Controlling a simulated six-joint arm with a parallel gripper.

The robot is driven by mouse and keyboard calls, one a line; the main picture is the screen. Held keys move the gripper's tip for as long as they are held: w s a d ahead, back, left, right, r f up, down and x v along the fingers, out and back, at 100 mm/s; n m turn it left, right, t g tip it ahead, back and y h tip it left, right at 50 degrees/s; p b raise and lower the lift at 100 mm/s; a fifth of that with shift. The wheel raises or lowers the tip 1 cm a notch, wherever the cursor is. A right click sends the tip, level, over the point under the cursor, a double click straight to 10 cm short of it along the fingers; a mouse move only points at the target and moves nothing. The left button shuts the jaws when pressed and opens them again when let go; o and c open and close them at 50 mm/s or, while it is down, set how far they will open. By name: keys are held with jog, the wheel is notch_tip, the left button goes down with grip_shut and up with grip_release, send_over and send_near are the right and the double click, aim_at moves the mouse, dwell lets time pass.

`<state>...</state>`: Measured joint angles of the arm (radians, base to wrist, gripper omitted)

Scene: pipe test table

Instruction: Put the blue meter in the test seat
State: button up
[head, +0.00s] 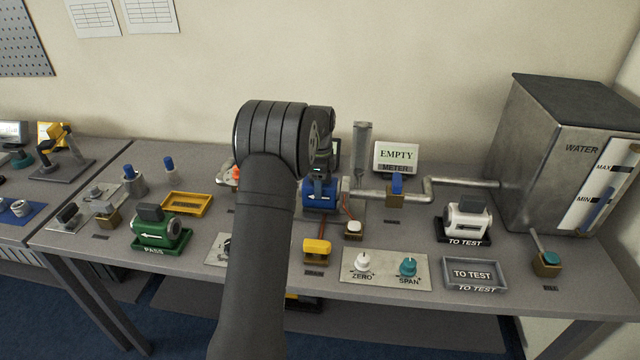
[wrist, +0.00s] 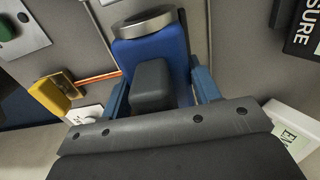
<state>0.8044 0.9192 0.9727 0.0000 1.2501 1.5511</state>
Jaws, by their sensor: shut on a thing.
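The blue meter (head: 320,196), with a white arrow on its side, is at the pipe run in the middle of the table. In the wrist view the blue meter (wrist: 150,48) shows a metal ring at its end and a dark block on top. My gripper (wrist: 160,88) is shut on it, with a finger on each side of the dark block. In the head view my arm hides part of the meter and the left side of the test seat (head: 350,208). I cannot tell whether the meter rests fully in the seat.
A display (head: 396,158) reads EMPTY above METER. A pipe (head: 455,183) runs right to the water tank (head: 555,150). A white meter (head: 467,218) stands right, behind an empty TO TEST tray (head: 475,274). A green meter (head: 160,230) stands left, near an empty yellow tray (head: 186,204).

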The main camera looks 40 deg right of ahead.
jog(key=shift+f, duration=0.2)
jog(key=o, duration=1.7)
notch_tip(320, 180, up, 12)
jog(key=shift+r, duration=0.15)
jog(key=shift+f, duration=4.55)
jog(key=shift+f, duration=0.1)
